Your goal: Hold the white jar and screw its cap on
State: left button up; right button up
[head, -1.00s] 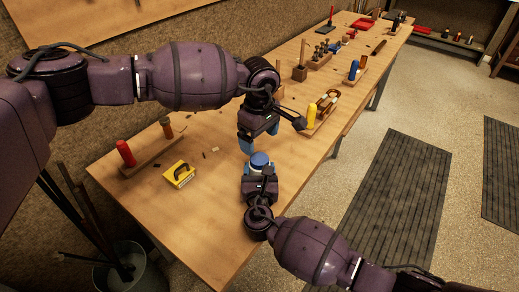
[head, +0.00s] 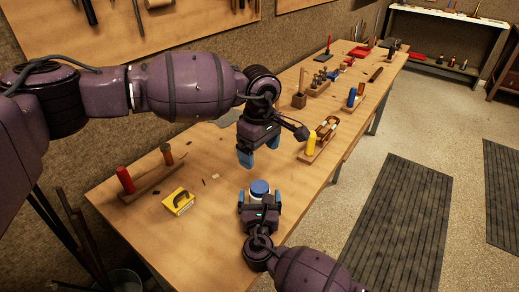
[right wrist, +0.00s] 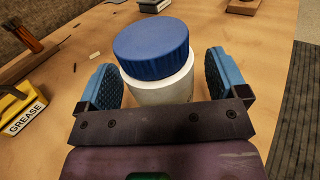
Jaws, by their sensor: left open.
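The white jar (right wrist: 160,90) stands upright on the bench between the fingers of my right gripper (right wrist: 165,85). Its blue cap (right wrist: 152,48) sits on top; I cannot tell how tightly it is threaded. The cap also shows in the head view (head: 259,187). My right gripper (head: 259,198) is low at the bench's near edge, its blue fingers on either side of the jar with gaps showing. My left gripper (head: 259,150) is open and empty, pointing down above and behind the cap, clear of it.
A yellow grease box (head: 179,201) lies left of the jar. Behind it is a wooden rack (head: 150,181) with red and brown handles. A wooden holder (head: 318,150) with a yellow bottle stands to the right. The bench around the jar is mostly clear.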

pick_arm(q)
notch_tip(320, 180, up, 2)
jog(key=shift+p, duration=0.6)
pick_arm(e)
jog(key=s, duration=1.1)
pick_arm(q)
jog(key=shift+s+d, duration=0.1)
pick_arm(e)
jog(key=shift+d, duration=0.15)
